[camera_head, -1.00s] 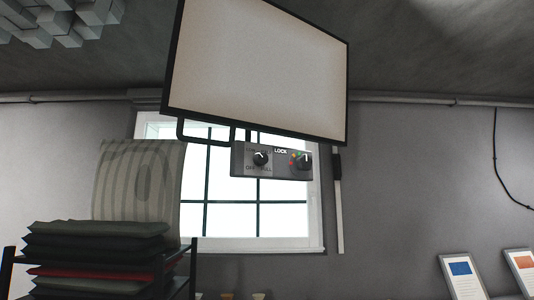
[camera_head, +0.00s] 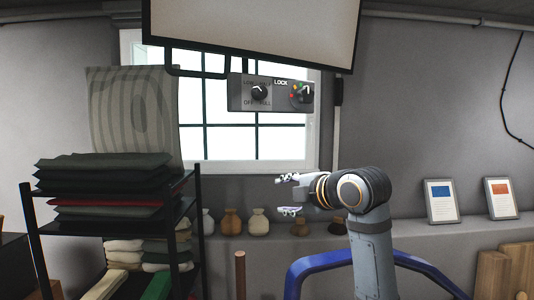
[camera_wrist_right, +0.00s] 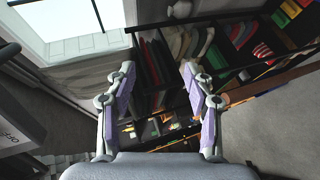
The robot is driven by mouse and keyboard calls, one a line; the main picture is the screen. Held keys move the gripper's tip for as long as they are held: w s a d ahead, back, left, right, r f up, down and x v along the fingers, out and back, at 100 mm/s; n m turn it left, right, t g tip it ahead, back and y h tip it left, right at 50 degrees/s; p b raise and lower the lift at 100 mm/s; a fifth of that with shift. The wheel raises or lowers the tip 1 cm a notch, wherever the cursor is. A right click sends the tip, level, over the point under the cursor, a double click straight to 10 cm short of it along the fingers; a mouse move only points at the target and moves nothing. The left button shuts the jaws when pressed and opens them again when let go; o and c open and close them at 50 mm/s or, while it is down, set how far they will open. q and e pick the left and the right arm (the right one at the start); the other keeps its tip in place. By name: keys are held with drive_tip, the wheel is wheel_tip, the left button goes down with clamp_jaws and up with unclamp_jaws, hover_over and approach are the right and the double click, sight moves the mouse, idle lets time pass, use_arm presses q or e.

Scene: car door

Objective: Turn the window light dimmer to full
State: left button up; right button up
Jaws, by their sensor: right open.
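A grey control box (camera_head: 271,94) hangs under a large framed panel in front of the window. Its left round black dimmer knob (camera_head: 259,91) has a white pointer, with OFF and FULL lettered below. A second knob (camera_head: 304,93) sits on its right by the LOCK label and small coloured dots. My right gripper (camera_head: 288,195) is open and empty, below the box and apart from it, its fingers pointing left. In the right wrist view the open fingers (camera_wrist_right: 160,95) have nothing between them, and part of the box (camera_wrist_right: 22,128) shows at the left edge. My left gripper is not in view.
The framed panel (camera_head: 252,30) hangs above the box. A black rack (camera_head: 115,210) with folded cloth stands at left. Several small vases (camera_head: 258,221) and two framed cards (camera_head: 441,201) are on the ledge. A blue bar (camera_head: 325,259) runs below my right arm.

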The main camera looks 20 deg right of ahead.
drive_tip(key=s+r+n+t+y, duration=0.25)
drive_tip(key=r+n, duration=0.25)
drive_tip(key=r, duration=1)
drive_tip(key=n, duration=0.4)
approach(263, 92)
drive_tip(key=shift+t+y, duration=0.25)
drive_tip(key=p+x, duration=0.5)
drive_tip(key=x, duration=0.2)
drive_tip(key=shift+w+f+p, duration=0.1)
drive_tip(key=shift+w+p, duration=0.15)
drive_tip(key=shift+p, duration=0.1)
drive_tip(key=shift+w+a+f, duration=0.15)
drive_tip(key=shift+w+f, duration=0.1)
drive_tip(key=shift+w, duration=0.4)
drive_tip(key=shift+m, duration=0.3)
drive_tip(key=shift+s, duration=0.1)
clamp_jaws()
